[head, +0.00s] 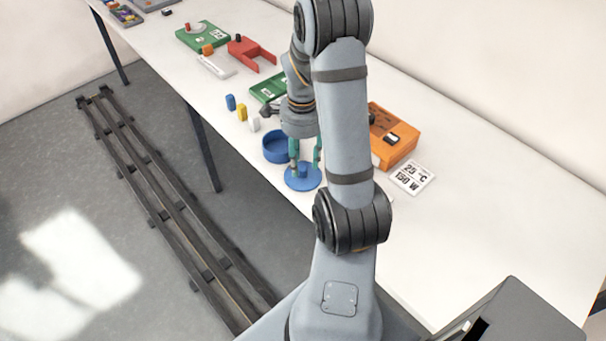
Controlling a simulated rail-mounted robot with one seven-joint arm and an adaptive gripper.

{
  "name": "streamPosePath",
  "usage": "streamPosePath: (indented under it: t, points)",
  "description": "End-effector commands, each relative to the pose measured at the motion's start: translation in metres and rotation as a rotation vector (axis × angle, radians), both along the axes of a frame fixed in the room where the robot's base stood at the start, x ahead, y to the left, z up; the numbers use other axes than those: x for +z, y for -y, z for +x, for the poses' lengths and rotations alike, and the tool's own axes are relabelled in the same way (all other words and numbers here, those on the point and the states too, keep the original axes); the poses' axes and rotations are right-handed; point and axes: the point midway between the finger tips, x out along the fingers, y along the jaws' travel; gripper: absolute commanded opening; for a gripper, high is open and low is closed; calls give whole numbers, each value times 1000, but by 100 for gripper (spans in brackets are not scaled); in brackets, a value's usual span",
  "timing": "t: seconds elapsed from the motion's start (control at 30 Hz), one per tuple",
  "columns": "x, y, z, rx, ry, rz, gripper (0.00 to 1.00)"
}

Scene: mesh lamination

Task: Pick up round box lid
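The blue round box lid (291,183) lies flat near the table's front edge, a disc with a small raised knob in its middle. The blue open round box (270,157) stands just behind and left of it. My gripper (305,166) points down over the lid, with its teal fingers apart on either side of the knob. The fingers look open, and I cannot tell whether they touch the knob. My arm hides part of the area to the right of the lid.
An orange device (401,147) and a white sign reading 25 °C, 150 W (412,177) are right of my arm. Blue (231,102), yellow (242,112) and white (254,124) small pieces stand behind the box. A green board (268,88) lies further back. The table's right side is clear.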

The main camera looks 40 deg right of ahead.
Motion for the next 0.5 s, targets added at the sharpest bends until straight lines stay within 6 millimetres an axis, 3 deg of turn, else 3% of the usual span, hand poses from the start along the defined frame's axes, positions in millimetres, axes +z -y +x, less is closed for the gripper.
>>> streamPosePath:
  t: [0.2,0.5]
  points:
    - [-28,-2,-1,-1,-3,2,40]
    - [-31,-1,0,-1,0,0,39]
